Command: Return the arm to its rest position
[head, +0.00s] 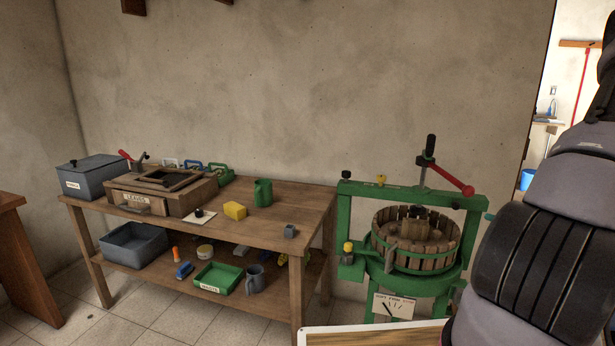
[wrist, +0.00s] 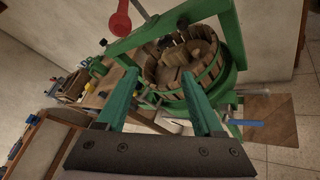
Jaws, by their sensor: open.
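My arm fills the right side of the head view, and its gripper is outside that view. In the wrist view my gripper (wrist: 160,98) shows two green fingers spread apart with nothing between them. Beyond the fingertips stands the green fruit press (wrist: 228,45) with its wooden slatted basket (wrist: 205,75). In the head view the press (head: 345,215) stands right of the workbench, with a red-handled screw (head: 450,178) on top and the basket (head: 412,258) inside its frame. The gripper appears apart from the press.
The wooden workbench (head: 270,232) holds a box marked LEAVES (head: 185,205), a grey lidded bin (head: 92,178), a green jug (head: 263,192) and a yellow block (head: 235,210). Its lower shelf holds a grey tub (head: 135,245) and a green tray (head: 217,278). Tiled floor shows below.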

